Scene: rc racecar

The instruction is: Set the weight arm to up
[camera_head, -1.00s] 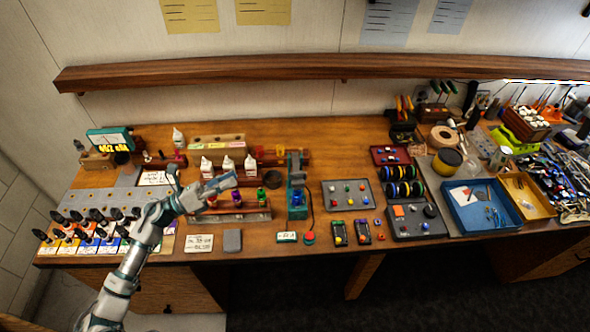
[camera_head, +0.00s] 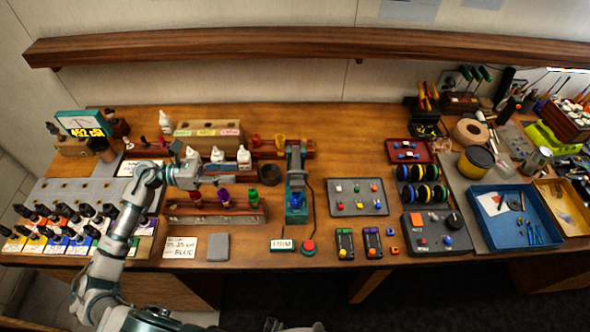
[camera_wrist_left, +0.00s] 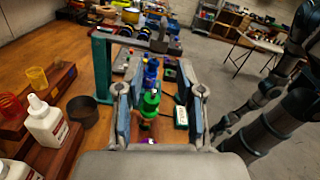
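A teal stand (camera_head: 297,212) with a grey arm along its top (camera_head: 295,160) stands right of the bottle rack; I take this grey arm to be the weight arm. It looks roughly level, but its exact angle is hard to tell. A blue knob or cap sits at the stand's front. In the left wrist view the teal upright (camera_wrist_left: 102,70) and grey top bar (camera_wrist_left: 140,42) show ahead. My left gripper (camera_head: 232,179) is over the rack, left of the stand and apart from it. Its fingers (camera_wrist_left: 158,98) are spread and empty, with a green bottle beyond. My right gripper is not visible.
The rack (camera_head: 215,215) holds coloured bottles below my left gripper. White bottles (camera_head: 243,157) and a dark cup (camera_head: 270,174) stand close behind. A red button (camera_head: 308,247) is in front of the stand. A tray of knobs (camera_head: 357,197) lies to its right.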

